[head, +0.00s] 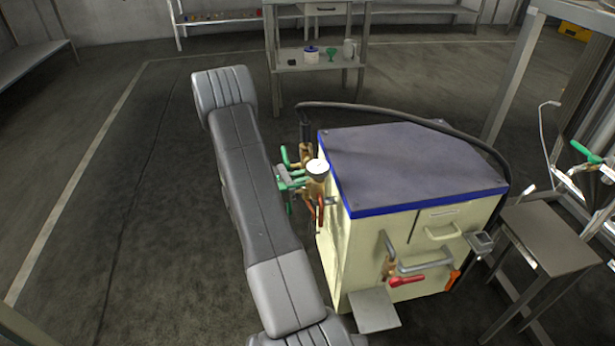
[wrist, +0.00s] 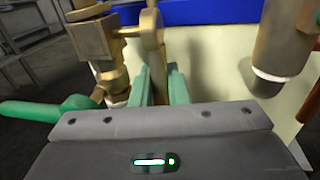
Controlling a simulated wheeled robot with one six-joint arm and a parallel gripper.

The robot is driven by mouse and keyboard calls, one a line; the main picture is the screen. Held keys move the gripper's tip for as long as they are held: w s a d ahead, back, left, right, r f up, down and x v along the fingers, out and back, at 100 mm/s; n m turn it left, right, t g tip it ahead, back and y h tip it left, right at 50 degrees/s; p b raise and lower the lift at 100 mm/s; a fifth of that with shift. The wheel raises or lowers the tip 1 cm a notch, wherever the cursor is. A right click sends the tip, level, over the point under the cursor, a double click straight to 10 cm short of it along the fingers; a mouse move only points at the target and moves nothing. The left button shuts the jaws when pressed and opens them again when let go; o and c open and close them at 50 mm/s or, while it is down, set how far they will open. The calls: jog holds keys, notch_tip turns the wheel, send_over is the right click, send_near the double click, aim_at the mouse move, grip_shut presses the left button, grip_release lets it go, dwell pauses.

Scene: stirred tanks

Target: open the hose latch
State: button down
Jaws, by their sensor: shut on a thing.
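My gripper (wrist: 152,78) shows in the wrist view as two green fingers close together, shut on a narrow brass piece with a ring-like upper part, which looks like the hose latch (wrist: 152,38). The latch stands upright beside a brass fitting (wrist: 95,38). The spot between the fingertips is partly hidden. In the head view my gripper (head: 290,180) is at the left side of the cream cabinet (head: 338,245), among the brass fittings there. The latch itself is too small to make out in that view.
A green handle (wrist: 30,110) lies left of my fingers, and a metal cylinder (wrist: 283,45) hangs to the right. A round gauge (head: 317,168) is close by. A black hose (head: 400,113) runs behind the blue-edged cabinet top. The floor at left is clear.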

jog(key=shift+a+r+p, duration=0.1)
jog(key=shift+r+p, duration=0.05)
jog(key=shift+p, duration=0.15)
jog(key=shift+a+r+y+p, duration=0.15)
jog(key=shift+y+p, duration=0.4)
jog(key=shift+y, duration=0.05)
jog(key=a+r+g+y+p, duration=0.1)
jog(key=y+p, duration=0.3)
jog(key=p, duration=0.2)
jog(key=a+r+m+g+y+p, duration=0.1)
jog(key=r+y+p, duration=0.1)
jog(key=y+p, duration=0.3)
jog(key=s+a+r+m+g+y+p, duration=0.1)
jog(key=y+p, duration=0.3)
jog(key=p, duration=0.5)
jog(key=shift+a+r+g, duration=0.25)
jog(key=shift+a+g, duration=0.05)
jog(key=shift+g, duration=0.2)
jog(key=shift+y+p, duration=0.4)
jog(key=shift+p, duration=0.15)
jog(key=shift+f+y+p, duration=0.15)
jog(key=shift+y+p, duration=0.25)
jog(key=shift+p, duration=0.7)
